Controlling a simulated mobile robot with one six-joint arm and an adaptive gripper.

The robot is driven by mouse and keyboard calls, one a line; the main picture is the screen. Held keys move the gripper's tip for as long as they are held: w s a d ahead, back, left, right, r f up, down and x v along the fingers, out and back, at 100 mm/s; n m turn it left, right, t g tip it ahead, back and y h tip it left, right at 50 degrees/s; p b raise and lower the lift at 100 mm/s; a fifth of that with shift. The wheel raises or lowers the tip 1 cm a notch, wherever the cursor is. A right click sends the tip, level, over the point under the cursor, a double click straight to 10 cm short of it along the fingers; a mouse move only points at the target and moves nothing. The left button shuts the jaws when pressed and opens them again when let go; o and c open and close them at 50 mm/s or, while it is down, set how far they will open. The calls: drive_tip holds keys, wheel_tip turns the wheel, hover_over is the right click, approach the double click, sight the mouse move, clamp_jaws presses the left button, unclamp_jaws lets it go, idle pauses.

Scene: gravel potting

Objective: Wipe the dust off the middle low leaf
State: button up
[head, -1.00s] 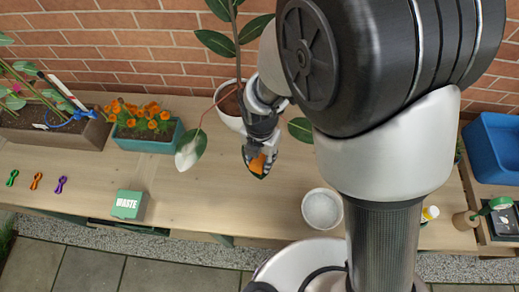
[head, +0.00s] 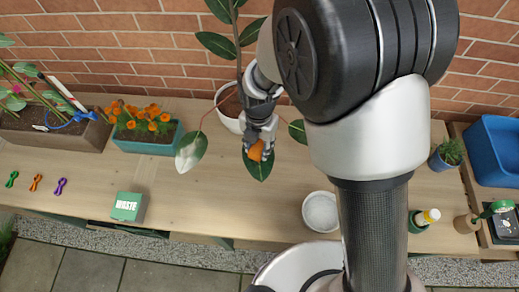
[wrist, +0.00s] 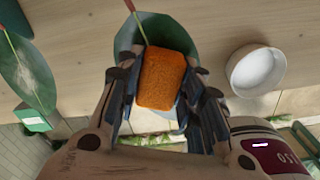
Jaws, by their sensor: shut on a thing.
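My gripper (head: 258,147) is shut on an orange sponge (wrist: 162,78). The sponge also shows in the head view (head: 256,151), against the middle low leaf (head: 258,171). In the wrist view the green leaf (wrist: 126,38) spreads behind the sponge, which hides much of it. In the head view the leaf's lower part looks green; I cannot tell whether dust lies under the sponge. The left low leaf (head: 191,151) has a pale, dusty-looking patch. The right low leaf (head: 298,131) is partly hidden by my arm. The plant stands in a white pot (head: 229,108).
A white bowl (head: 321,211) stands right of the leaf. A green waste box (head: 128,206) and an orange-flowered planter (head: 147,142) are to the left. A blue bin (head: 494,150) is at the far right.

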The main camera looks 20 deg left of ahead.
drive_tip(key=shift+w+a+f, duration=0.1)
drive_tip(key=shift+w+a, duration=0.35)
drive_tip(key=shift+w, duration=0.4)
drive_tip(key=shift+w+a+f, duration=0.1)
drive_tip(key=shift+w+a, duration=0.35)
drive_tip(key=shift+w, duration=0.35)
drive_tip(key=shift+w+a+r, duration=0.2)
drive_tip(key=shift+w, duration=0.05)
drive_tip(key=shift+c, duration=0.4)
drive_tip(key=shift+w+a, duration=0.1)
drive_tip(key=shift+w, duration=0.05)
drive_tip(key=shift+c, duration=0.9)
drive_tip(key=shift+w+r+p, duration=0.2)
drive_tip(key=shift+r+p, duration=0.45)
drive_tip(key=shift+r, duration=0.1)
drive_tip(key=r+p, duration=0.1)
drive_tip(key=r, duration=0.1)
drive_tip(key=shift+s+r+p, duration=0.2)
drive_tip(key=shift+r+p, duration=0.15)
drive_tip(key=shift+p, duration=0.05)
drive_tip(key=shift+r+p, duration=0.45)
drive_tip(key=shift+r, duration=0.3)
wheel_tip(320, 180, up, 3)
drive_tip(key=shift+p, duration=0.95)
